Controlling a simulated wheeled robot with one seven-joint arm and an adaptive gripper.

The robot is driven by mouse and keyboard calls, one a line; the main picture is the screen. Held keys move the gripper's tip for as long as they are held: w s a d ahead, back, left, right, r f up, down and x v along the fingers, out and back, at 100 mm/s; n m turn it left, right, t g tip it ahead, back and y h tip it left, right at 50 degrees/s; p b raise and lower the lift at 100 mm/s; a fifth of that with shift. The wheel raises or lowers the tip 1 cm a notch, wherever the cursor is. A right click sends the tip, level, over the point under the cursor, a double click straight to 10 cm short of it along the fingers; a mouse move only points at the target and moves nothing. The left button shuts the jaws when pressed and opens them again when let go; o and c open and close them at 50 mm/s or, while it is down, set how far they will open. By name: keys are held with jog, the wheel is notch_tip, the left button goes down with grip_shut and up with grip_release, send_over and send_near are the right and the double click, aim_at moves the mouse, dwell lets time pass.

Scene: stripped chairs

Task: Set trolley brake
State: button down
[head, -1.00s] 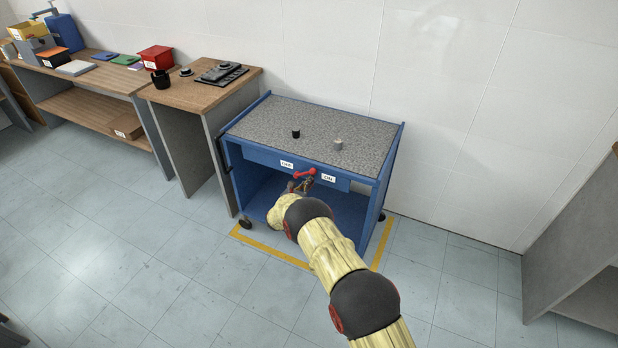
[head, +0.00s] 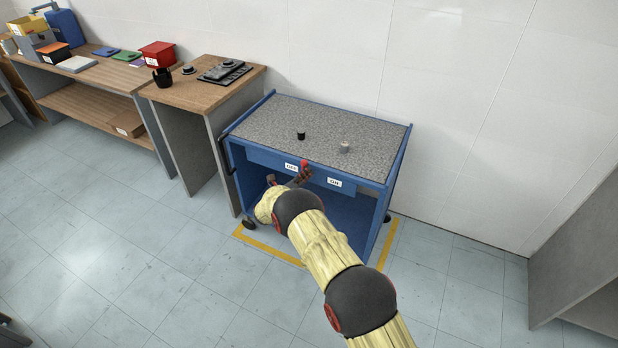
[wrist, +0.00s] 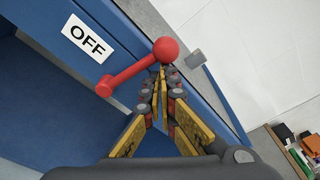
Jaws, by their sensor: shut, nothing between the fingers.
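The blue trolley (head: 379,190) has a speckled grey top and a front panel with an OFF label (head: 291,167) at left and an ON label (head: 335,182) at right. The red brake lever (head: 304,163) sits between them, its knob pointing up. In the wrist view the red lever (wrist: 130,77) runs from its hub to the round knob, near the OFF label (wrist: 87,37). My gripper (wrist: 160,78) is shut and empty, its fingertips right beside the knob; I cannot tell whether they touch. In the head view my gripper (head: 298,178) is partly hidden by my arm.
A black knob-like piece (head: 301,135) and a grey cylinder (head: 345,148) stand on the trolley top. A wooden bench (head: 205,92) with a black mug stands at left. A grey unit (head: 580,255) is at right. Yellow floor tape (head: 266,246) borders the trolley. Open floor lies in front.

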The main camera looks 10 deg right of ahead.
jog(key=shift+w+a+r, duration=0.25)
jog(key=shift+w+a, duration=0.05)
jog(key=shift+a, duration=0.15)
dwell(0.3)
